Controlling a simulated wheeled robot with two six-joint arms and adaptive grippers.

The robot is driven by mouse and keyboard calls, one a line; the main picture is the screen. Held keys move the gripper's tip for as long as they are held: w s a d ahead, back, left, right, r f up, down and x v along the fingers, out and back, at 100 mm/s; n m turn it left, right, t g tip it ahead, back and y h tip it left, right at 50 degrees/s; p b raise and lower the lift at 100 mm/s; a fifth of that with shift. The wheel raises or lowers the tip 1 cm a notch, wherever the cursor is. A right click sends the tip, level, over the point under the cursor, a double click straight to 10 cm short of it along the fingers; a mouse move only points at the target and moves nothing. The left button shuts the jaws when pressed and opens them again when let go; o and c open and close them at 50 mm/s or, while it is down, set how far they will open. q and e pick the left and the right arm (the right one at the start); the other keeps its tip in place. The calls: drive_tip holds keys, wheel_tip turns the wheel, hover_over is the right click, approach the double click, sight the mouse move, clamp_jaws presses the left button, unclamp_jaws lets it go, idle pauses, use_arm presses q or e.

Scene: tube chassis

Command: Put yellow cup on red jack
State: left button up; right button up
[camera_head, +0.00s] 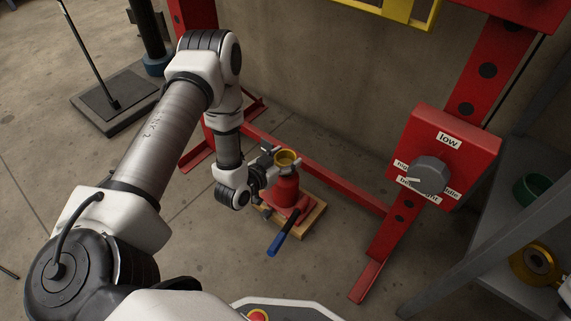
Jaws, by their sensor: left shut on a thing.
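The jack stands upright on a wooden block (309,221) on the floor, with a blue-ended lever (280,240) pointing down-left.
A red press frame (340,186) surrounds the jack. A red box with a grey dial (431,173) is on its right upright. A grey shelf at right holds a green cup (534,189) and a yellow ring-shaped part (535,263). Open concrete floor lies to the left.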

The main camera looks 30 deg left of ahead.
use_arm(q)
drive_tip(key=shift+f, duration=0.45)
drive_tip(key=o, duration=1.2)
use_arm(e)
drive_tip(key=shift+f, duration=0.3)
use_arm(q)
drive_tip(key=shift+s+r+p, duration=0.15)
drive_tip(key=shift+r+p, duration=0.1)
drive_tip(key=shift+p, duration=0.15)
drive_tip(key=p+v, duration=0.5)
drive_tip(key=v, duration=0.6)
drive_tip(key=shift+s, duration=0.35)
use_arm(e)
wheel_tip(320, 180, up, 6)
drive_tip(key=shift+s+f, duration=0.1)
drive_tip(key=shift+f, duration=0.05)
